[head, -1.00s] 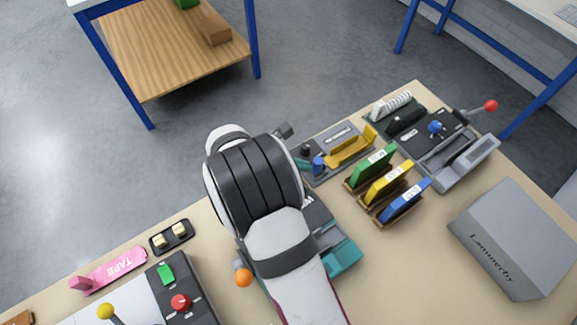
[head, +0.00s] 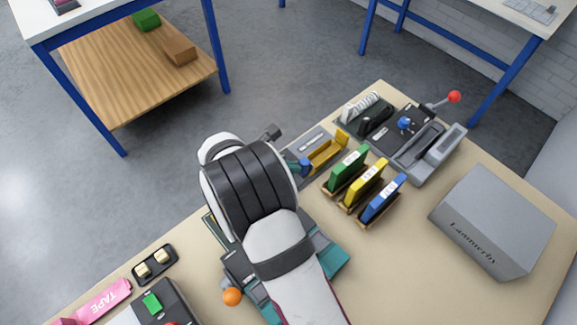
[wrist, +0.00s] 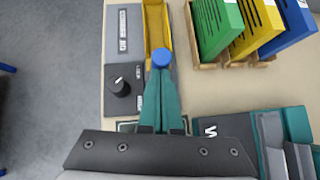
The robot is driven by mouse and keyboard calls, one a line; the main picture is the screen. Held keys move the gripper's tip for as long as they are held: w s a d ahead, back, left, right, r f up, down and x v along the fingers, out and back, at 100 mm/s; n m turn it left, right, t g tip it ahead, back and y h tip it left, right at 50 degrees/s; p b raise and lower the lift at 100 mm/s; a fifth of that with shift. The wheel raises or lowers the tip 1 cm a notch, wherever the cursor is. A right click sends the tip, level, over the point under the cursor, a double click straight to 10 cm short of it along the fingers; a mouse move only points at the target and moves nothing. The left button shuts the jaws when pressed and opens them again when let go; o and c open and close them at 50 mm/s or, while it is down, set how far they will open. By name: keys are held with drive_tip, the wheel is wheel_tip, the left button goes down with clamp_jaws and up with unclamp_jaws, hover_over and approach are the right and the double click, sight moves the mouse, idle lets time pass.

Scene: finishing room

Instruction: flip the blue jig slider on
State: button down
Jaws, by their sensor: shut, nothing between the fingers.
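The jig is a grey plate (wrist: 122,45) with a yellow channel (wrist: 156,24) and a black dial. A round blue slider knob (wrist: 162,58) stands at the channel's near end in the wrist view. In the head view the jig's yellow channel (head: 327,153) shows beyond my arm, and the blue knob is small and partly hidden there. My gripper (wrist: 161,76) has teal fingers, shut together and empty. Their tips are right at the near side of the blue knob; I cannot tell whether they touch it.
Green, yellow and blue upright holders (head: 365,184) stand right of the jig. A machine with a red-ball lever (head: 454,97) and another blue knob (head: 404,123) is at the far right. A grey box (head: 493,222) sits at the right. Teal-and-grey equipment (wrist: 285,130) lies close right of my gripper.

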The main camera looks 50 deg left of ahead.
drive_tip(key=s, duration=0.3)
drive_tip(key=shift+s+a, duration=0.2)
drive_tip(key=shift+a, duration=0.15)
drive_tip(key=v, duration=1)
drive_tip(key=shift+s, duration=0.35)
drive_tip(key=w+d+r+m+g+h, duration=0.1)
drive_tip(key=w+d+r+m+g, duration=0.2)
drive_tip(key=d+m, duration=0.4)
drive_tip(key=w+d+r+m+g+h, duration=0.1)
drive_tip(key=w+d+r+m, duration=0.3)
drive_tip(key=d, duration=0.6)
drive_tip(key=w+d+r+m+g+h, duration=0.1)
drive_tip(key=w+d+r+m+g, duration=0.2)
drive_tip(key=d+m, duration=0.45)
drive_tip(key=s+d+m+g+y, duration=0.1)
drive_tip(key=s+d+m+y, duration=0.2)
drive_tip(key=m, duration=0.7)
drive_tip(key=s+d+m+g+y, duration=0.1)
drive_tip(key=s+d+m+y, duration=0.2)
drive_tip(key=s+d+m, duration=0.5)
drive_tip(key=d+m, duration=0.3)
drive_tip(key=d, duration=0.1)
drive_tip(key=shift+d+r, duration=0.2)
drive_tip(key=shift+r, duration=0.05)
